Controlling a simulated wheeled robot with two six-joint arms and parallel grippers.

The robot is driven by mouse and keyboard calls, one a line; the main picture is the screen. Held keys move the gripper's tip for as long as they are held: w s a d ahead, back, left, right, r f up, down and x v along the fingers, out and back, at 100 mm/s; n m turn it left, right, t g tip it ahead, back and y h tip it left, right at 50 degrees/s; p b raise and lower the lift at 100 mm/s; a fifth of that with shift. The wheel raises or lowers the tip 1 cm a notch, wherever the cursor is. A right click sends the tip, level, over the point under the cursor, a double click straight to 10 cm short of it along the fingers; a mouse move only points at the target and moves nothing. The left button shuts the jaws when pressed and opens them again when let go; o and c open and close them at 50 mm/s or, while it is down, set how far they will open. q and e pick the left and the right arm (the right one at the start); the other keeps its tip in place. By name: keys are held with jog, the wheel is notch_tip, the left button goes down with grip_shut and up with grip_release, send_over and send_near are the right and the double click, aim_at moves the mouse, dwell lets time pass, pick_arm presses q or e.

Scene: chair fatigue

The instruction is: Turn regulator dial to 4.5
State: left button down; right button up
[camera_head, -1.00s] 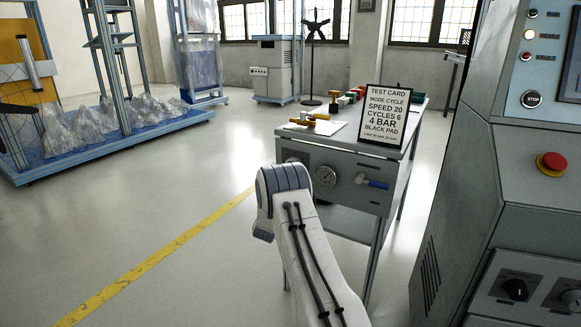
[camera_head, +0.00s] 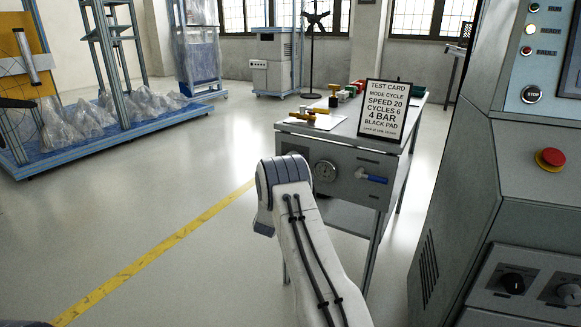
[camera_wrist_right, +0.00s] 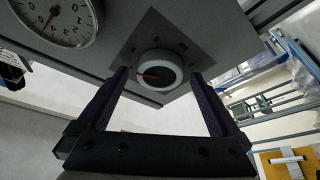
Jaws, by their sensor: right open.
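The regulator dial (camera_wrist_right: 157,72) shows in the right wrist view as a round knob with a pale rim, dark face and red pointer line, on a square dark plate (camera_wrist_right: 150,32). Its scale marks are too blurred to read. My right gripper (camera_wrist_right: 159,78) is open, its two dark fingers on either side of the dial; I cannot tell whether they touch it. A pressure gauge (camera_wrist_right: 55,18) is at upper left there, and also on the bench front (camera_head: 325,171) in the head view. There, my right arm hides the dial and the gripper. My left gripper is out of view.
The bench (camera_head: 345,150) carries a test card (camera_head: 390,110) reading 4 BAR and a brass-coloured tool (camera_head: 312,120). A blue-handled valve (camera_head: 372,178) juts from its front. A grey control cabinet (camera_head: 500,180) stands close on the right. Open floor (camera_head: 130,215) lies left.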

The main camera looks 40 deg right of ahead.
jog(key=p+v, duration=0.2)
jog(key=v, duration=0.8)
jog(key=shift+a, duration=0.15)
